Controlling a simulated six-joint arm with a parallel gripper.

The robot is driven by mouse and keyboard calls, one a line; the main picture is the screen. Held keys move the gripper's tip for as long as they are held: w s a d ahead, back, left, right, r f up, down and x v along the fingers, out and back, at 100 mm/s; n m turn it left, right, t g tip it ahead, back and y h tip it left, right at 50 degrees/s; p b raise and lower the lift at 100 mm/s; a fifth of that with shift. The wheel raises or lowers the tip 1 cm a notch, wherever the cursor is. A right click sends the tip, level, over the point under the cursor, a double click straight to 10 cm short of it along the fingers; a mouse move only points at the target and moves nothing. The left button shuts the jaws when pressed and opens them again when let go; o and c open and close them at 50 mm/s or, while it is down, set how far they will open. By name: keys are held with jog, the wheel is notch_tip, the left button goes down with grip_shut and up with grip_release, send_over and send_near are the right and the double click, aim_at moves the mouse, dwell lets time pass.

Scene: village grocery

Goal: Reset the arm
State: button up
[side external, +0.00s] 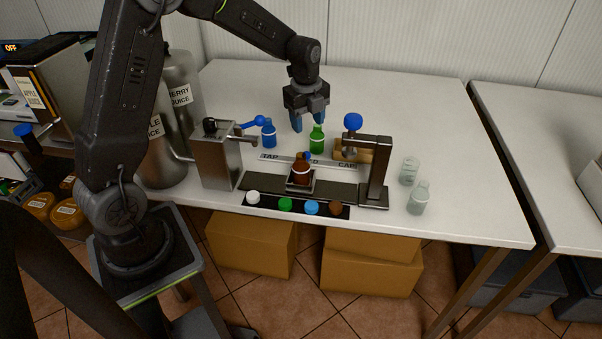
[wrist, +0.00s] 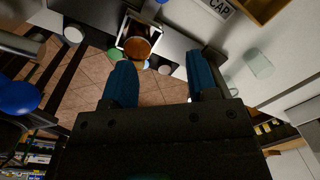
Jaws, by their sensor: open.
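My gripper (side external: 311,124) hangs above the white table (side external: 440,120), behind the capping press, with its two blue fingers apart. A green bottle (side external: 317,142) stands close by its fingertips in the side view; I cannot tell the exact gap in depth. In the wrist view the gripper (wrist: 160,68) is open with nothing between its fingers. A brown bottle (side external: 301,172) stands upright in a holder on the dark rail; it also shows in the wrist view (wrist: 138,48). A blue bottle (side external: 269,136) stands further left.
A steel tap unit (side external: 215,157) with a blue lever stands left, beside large juice tanks (side external: 179,82). The capping press (side external: 378,172) stands right of the brown bottle. Several caps (side external: 285,204) lie along the front. Clear bottles (side external: 418,198) stand right. The table's back is free.

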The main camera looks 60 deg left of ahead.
jog(key=s+d+r+n+t, duration=0.3)
jog(key=s+d+r+n, duration=0.65)
jog(key=s+r, duration=0.25)
jog(key=s+d+r+n+t, duration=0.1)
jog(key=s+d+n, duration=0.2)
jog(key=s+n, duration=0.6)
jog(key=s, duration=0.3)
jog(key=shift+d+r+t, duration=0.2)
jog(key=shift+d+t, duration=0.05)
jog(key=shift+t, duration=0.15)
